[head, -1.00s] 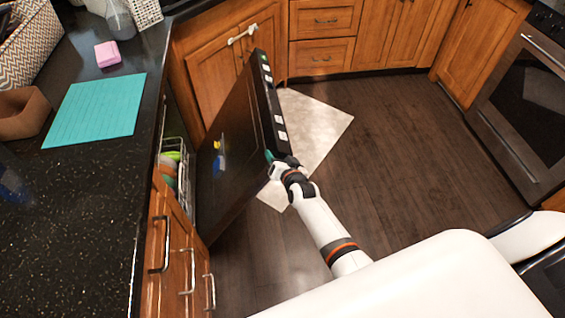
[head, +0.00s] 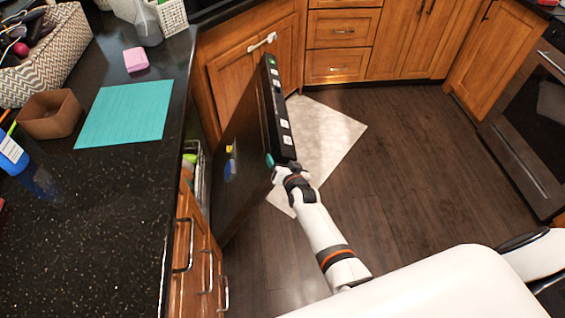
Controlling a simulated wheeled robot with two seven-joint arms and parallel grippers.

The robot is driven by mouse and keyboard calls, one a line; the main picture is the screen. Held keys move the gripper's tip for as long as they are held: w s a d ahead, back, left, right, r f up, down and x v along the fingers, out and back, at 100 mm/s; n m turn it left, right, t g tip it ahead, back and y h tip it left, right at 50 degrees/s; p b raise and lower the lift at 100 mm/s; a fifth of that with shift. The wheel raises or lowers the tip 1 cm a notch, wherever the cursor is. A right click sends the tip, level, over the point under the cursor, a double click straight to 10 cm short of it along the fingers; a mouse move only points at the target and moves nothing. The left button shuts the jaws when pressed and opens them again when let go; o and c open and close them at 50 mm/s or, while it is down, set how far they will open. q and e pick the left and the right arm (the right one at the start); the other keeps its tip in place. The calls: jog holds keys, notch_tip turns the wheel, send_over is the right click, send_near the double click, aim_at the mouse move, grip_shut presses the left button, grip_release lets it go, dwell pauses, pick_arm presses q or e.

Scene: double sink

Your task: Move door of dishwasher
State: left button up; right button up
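The dishwasher door (head: 246,150) is a dark panel standing partly open and tilted out from the counter front on the left. Its black top edge (head: 281,118) carries a row of light labels. Part of the dishwasher rack (head: 201,178), with colored dishes, shows in the gap behind the door. My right gripper (head: 276,168) is at the near end of the door's top edge and seems to touch it. Its fingers are mostly hidden, so I cannot tell whether they are open or shut. My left gripper is not in view.
The black counter (head: 100,220) holds a teal mat (head: 126,113), a brown bowl (head: 49,114), a patterned basket (head: 48,55) and a pink sponge (head: 136,60). A pale rug (head: 325,135) lies on the dark floor behind the door. The floor to the right is clear up to the oven (head: 535,110).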

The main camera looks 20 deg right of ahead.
jog(key=shift+d+r, duration=0.1)
jog(key=p+v, duration=0.1)
jog(key=v, duration=1.1)
dwell(0.4)
